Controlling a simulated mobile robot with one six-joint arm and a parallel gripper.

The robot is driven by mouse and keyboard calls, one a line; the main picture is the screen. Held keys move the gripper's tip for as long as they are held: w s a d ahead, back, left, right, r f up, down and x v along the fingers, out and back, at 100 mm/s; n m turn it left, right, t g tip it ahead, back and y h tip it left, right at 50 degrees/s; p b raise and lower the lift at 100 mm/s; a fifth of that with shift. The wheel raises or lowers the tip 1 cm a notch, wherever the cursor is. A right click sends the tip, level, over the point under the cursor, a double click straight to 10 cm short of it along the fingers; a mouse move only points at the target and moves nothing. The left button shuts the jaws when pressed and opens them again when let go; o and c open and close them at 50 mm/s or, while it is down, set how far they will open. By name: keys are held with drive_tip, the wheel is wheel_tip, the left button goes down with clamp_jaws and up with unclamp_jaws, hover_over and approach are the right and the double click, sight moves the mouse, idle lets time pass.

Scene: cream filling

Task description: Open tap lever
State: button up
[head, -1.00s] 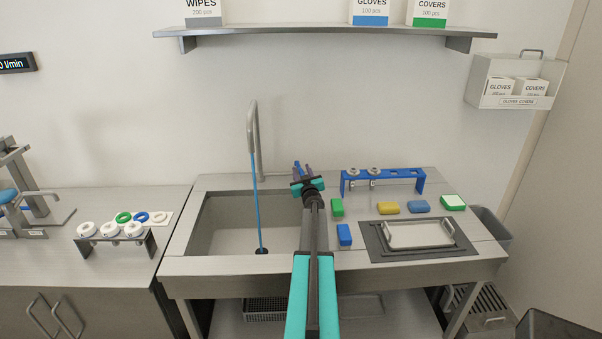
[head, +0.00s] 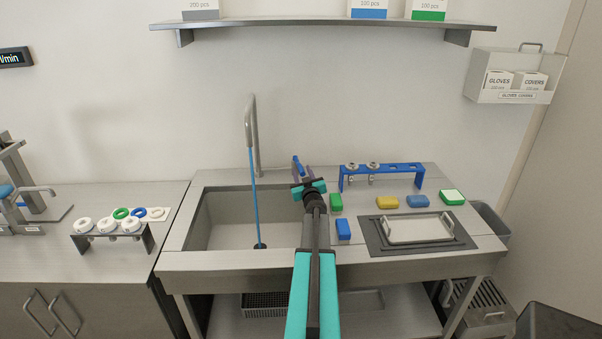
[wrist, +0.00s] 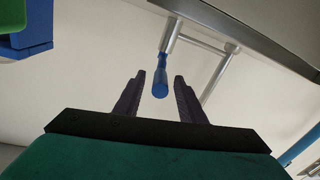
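The tap's tall metal spout (head: 252,120) stands behind the sink, and a thin blue stream (head: 255,200) runs from it to the drain. The tap lever (head: 297,162) is blue and shows just behind my gripper (head: 306,177). In the wrist view the lever's rounded blue end (wrist: 160,89) on a metal stem appears between the two dark fingers of my gripper (wrist: 159,80). The fingers are apart, with a gap visible on each side of the lever. I cannot tell how deep the lever sits between them. My arm hides part of the sink's right side.
The sink (head: 215,228) lies to the left. A wall shelf (head: 320,24) hangs above.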

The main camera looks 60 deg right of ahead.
drive_tip(key=b+v, duration=0.1)
drive_tip(key=v, duration=0.7)
drive_tip(key=shift+s+b, duration=0.25)
drive_tip(key=shift+b, duration=0.1)
drive_tip(key=shift+a, duration=0.1)
drive_tip(key=shift+c, duration=0.5)
